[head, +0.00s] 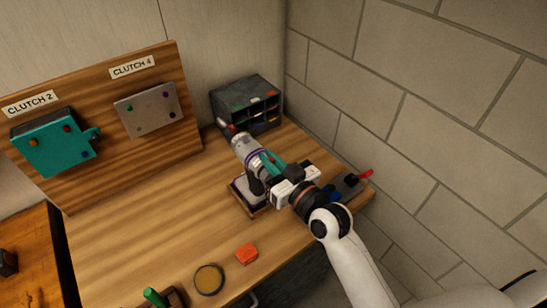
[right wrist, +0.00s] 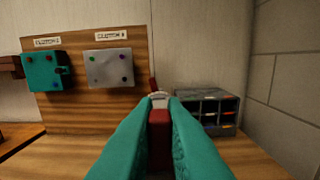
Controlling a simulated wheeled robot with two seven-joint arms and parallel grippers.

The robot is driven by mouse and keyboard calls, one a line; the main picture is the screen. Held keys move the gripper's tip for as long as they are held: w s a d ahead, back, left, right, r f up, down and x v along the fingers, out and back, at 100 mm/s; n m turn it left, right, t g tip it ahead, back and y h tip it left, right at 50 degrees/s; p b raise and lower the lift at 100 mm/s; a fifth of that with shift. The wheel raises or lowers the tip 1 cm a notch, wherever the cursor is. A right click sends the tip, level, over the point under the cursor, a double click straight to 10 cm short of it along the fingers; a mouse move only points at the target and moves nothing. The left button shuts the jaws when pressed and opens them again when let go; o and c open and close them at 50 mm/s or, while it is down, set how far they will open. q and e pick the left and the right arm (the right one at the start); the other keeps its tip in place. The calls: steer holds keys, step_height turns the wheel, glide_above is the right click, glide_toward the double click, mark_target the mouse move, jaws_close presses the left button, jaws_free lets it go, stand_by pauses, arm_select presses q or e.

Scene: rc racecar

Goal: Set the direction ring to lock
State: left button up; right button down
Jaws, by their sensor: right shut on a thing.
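A silver power driver (head: 245,149) with a purple band and a dark handle is at the right of the bench, its nose pointing back left. Its handle end is at a small wooden-edged stand (head: 259,212) with a pale pad. My right gripper (head: 268,162) has its teal fingers shut around the rear of the driver. In the right wrist view a dark red part (right wrist: 159,135) of the driver shows between the fingers. The direction ring and any marks on it are too small or covered to read. My left gripper is not in view.
A dark drawer organizer (head: 246,104) stands behind the driver. A wooden board (head: 88,160) at the back left carries a teal and a grey clutch plate. An orange block (head: 246,254) and a round yellow-topped dish (head: 209,279) lie near the front. The bench's middle left is clear.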

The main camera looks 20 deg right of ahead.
steer(key=shift+a+n, duration=0.1)
steer(key=shift+n, duration=0.2)
steer(key=c, duration=1.5)
jaws_free()
steer(key=shift+b+v, duration=1.95)
steer(key=shift+v, duration=4.1)
